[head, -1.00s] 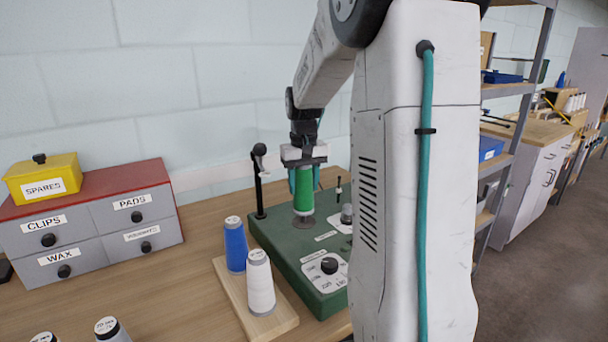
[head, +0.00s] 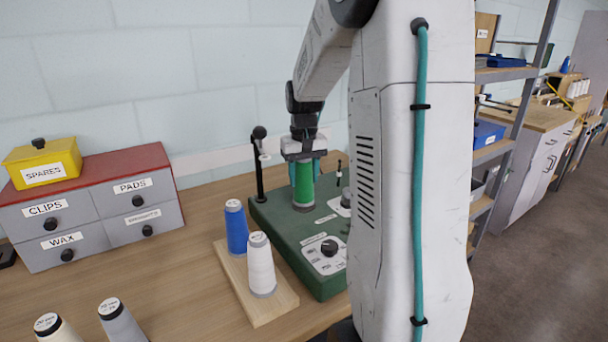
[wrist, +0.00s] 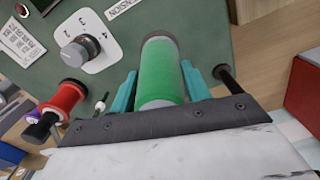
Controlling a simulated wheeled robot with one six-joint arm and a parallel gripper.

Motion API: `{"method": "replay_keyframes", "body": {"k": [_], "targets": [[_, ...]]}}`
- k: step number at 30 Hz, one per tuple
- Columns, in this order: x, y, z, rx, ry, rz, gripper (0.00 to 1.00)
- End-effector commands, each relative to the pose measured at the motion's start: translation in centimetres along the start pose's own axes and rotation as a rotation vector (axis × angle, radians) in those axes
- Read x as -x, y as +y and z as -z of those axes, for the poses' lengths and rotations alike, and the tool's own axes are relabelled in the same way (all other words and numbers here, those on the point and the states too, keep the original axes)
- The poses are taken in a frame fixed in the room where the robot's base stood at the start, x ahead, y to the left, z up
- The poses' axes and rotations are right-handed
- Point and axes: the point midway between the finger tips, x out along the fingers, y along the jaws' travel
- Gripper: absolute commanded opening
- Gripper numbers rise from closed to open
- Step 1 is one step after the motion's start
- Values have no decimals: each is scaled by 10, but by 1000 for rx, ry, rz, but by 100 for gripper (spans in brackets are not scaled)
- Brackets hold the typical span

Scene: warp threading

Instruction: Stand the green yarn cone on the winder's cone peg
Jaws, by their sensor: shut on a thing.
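The green yarn cone (head: 304,188) is upright between the teal fingers of my gripper (head: 304,178), which is shut on it. It also shows in the wrist view (wrist: 160,70), with one finger on each side. The cone stands over the back left part of the dark green winder (head: 285,235), its lower end at or very close to the winder's top. The cone peg and its round base are hidden by the cone, so I cannot tell whether the cone is fully seated.
A black post (head: 259,165) rises just left of the cone. A wooden board (head: 272,310) holds a blue cone (head: 236,228) and a white cone (head: 261,265) in front. A dial (head: 329,248) and a red spool (wrist: 66,98) are on the winder. Grey drawers (head: 95,220) stand left.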

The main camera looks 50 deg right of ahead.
Motion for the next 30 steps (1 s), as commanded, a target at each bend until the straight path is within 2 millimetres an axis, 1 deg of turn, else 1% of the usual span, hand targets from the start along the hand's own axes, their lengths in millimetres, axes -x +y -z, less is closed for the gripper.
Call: {"method": "replay_keyframes", "body": {"k": [18,23,24,26,27,30], "targets": [[-12,0,0,0,0,0,24],[-12,0,0,0,0,0,24],[-12,0,0,0,0,0,50],[-12,0,0,0,0,0,66],[-12,0,0,0,0,0,72],[-13,0,0,0,0,0,72]]}}
